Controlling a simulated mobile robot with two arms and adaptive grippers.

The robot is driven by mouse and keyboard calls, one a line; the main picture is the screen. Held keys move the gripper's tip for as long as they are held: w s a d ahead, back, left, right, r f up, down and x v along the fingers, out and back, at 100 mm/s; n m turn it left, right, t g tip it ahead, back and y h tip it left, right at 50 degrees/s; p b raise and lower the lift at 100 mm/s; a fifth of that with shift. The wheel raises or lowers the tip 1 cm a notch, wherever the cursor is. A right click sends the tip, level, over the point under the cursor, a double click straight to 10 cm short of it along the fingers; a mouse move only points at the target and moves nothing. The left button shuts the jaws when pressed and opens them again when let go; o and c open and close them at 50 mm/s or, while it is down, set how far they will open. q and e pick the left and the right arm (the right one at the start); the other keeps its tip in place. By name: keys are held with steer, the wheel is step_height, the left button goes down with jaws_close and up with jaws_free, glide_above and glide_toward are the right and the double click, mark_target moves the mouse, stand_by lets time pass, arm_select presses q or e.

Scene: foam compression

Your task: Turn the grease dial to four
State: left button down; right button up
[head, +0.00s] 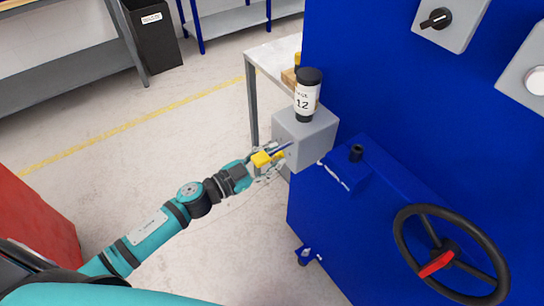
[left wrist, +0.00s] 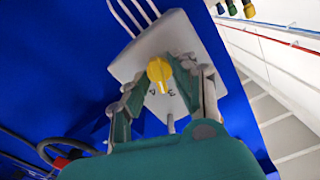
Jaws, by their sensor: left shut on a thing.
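The yellow grease dial (head: 262,159) is on the front of a grey box (head: 312,135) fixed to the blue machine. My left gripper (head: 268,162) is at the dial and shut on it. In the left wrist view, the dial (left wrist: 159,70) sits between my two fingers (left wrist: 162,88), on the pale box face (left wrist: 140,62). Small dark digits, seemingly a 3 and a 4, show on the face just below the knob. I cannot tell which number the dial points to. My right gripper is in neither view.
A white bottle (head: 306,97) with a black cap, labelled 12, stands on the box. The blue machine (head: 400,110) fills the right side, with a black handwheel (head: 402,228) and a black rotary switch (head: 436,18). A table (head: 268,58) stands behind.

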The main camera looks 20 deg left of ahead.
arm_select(q)
steer(key=shift+m, duration=0.3)
steer(key=m, duration=0.3)
steer(key=shift+d+f+m, duration=0.1)
steer(key=shift+m, duration=2)
steer(key=c, duration=1.4)
jaws_free()
steer(key=shift+s, duration=0.1)
